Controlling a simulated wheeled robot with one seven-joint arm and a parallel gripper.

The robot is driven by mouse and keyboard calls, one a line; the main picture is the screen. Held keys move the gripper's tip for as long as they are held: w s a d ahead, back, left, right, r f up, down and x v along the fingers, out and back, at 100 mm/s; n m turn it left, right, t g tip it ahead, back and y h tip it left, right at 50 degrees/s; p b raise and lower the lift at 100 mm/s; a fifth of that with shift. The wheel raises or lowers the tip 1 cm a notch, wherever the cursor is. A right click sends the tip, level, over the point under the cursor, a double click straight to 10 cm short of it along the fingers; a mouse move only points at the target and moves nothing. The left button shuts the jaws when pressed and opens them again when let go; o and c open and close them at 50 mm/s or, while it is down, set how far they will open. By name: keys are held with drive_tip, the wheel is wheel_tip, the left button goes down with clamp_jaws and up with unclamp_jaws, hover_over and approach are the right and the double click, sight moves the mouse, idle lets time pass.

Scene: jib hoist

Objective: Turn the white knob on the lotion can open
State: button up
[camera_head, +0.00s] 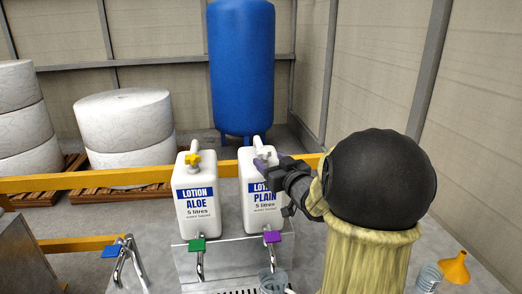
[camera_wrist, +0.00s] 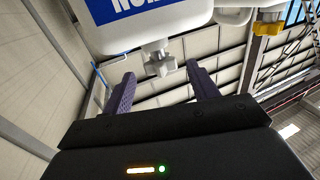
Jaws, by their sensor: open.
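The PLAIN lotion can (camera_head: 257,215) is white with a blue label and stands upright on a metal stand. Its white knob (camera_head: 261,146) is on top, partly hidden by my gripper. My gripper (camera_head: 268,164) is at the can's top from the right, its fingers pointing left. In the wrist view the two purple fingers of my gripper (camera_wrist: 160,72) are apart and the white knob (camera_wrist: 157,60) lies between their tips or just beyond them. I cannot tell whether either finger touches it. The can (camera_wrist: 168,38) fills the top of the wrist view.
The ALOE can (camera_head: 196,218) with a yellow knob (camera_head: 192,159) stands close on the left. Green (camera_head: 197,243) and purple (camera_head: 272,236) tap levers are below the cans. A glass (camera_head: 272,281) sits under the purple tap. A yellow funnel (camera_head: 454,269) and a jar (camera_head: 430,277) are at the right.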

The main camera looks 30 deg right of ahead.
sight(261, 149)
drive_tip(key=w+p, duration=0.1)
drive_tip(key=w, duration=0.5)
drive_tip(key=shift+w, duration=0.15)
drive_tip(key=shift+w+a, duration=0.25)
drive_tip(key=shift+a, duration=0.05)
drive_tip(key=shift+s, duration=0.1)
drive_tip(key=shift+c, duration=0.2)
drive_tip(key=shift+d, duration=0.2)
drive_tip(key=c, duration=1)
drive_tip(key=shift+o, duration=0.2)
drive_tip(key=shift+d, duration=0.1)
drive_tip(key=shift+p, duration=0.35)
